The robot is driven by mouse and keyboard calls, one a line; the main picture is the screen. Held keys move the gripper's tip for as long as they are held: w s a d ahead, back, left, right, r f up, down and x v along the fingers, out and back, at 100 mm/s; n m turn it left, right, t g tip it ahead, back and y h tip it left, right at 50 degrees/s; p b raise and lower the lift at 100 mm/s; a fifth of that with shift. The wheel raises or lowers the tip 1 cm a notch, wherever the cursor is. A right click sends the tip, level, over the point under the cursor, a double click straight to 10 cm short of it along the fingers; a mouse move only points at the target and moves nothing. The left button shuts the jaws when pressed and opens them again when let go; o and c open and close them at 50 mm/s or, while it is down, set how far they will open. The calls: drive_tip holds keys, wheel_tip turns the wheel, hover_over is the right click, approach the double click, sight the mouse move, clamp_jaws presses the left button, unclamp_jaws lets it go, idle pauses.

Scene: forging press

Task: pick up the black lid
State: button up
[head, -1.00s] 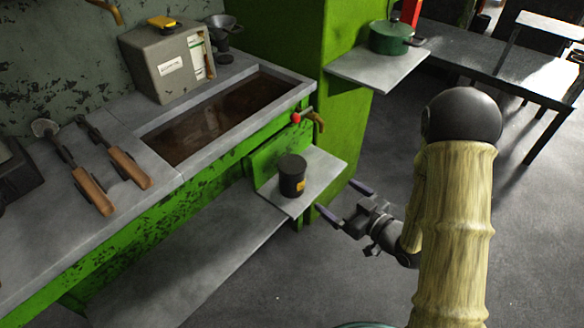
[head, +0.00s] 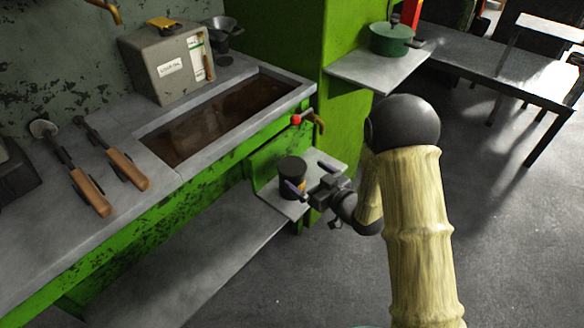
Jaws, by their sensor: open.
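The black lid (head: 292,163) sits on top of a small dark can (head: 289,182) with a yellow-orange label. The can stands upright on a small grey shelf (head: 326,162) on the front of the green bench. My gripper (head: 311,178) is open, just right of the can. One fingertip is in front of the can's lower right side and covers part of it and of the label. The other finger is to the right, over the shelf. I cannot tell whether a finger touches the can. Nothing is between the fingers that I can make out.
A trough of brown liquid (head: 222,110) is set in the bench above the shelf, with a red-knobbed tap (head: 297,120) near its right end. A green pot (head: 390,39) stands on a higher shelf (head: 378,71). The floor at right is open.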

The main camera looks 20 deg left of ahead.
sight(296, 169)
drive_tip(key=x, duration=0.4)
drive_tip(key=shift+s+a+b, duration=0.15)
drive_tip(key=shift+a+b, duration=0.15)
drive_tip(key=shift+b, duration=0.05)
drive_tip(key=shift+w+a, duration=0.25)
drive_tip(key=shift+a, duration=0.1)
drive_tip(key=c, duration=1)
wheel_tip(296, 169, up, 10)
drive_tip(key=shift+r+p, duration=0.1)
drive_tip(key=shift+p, duration=1.05)
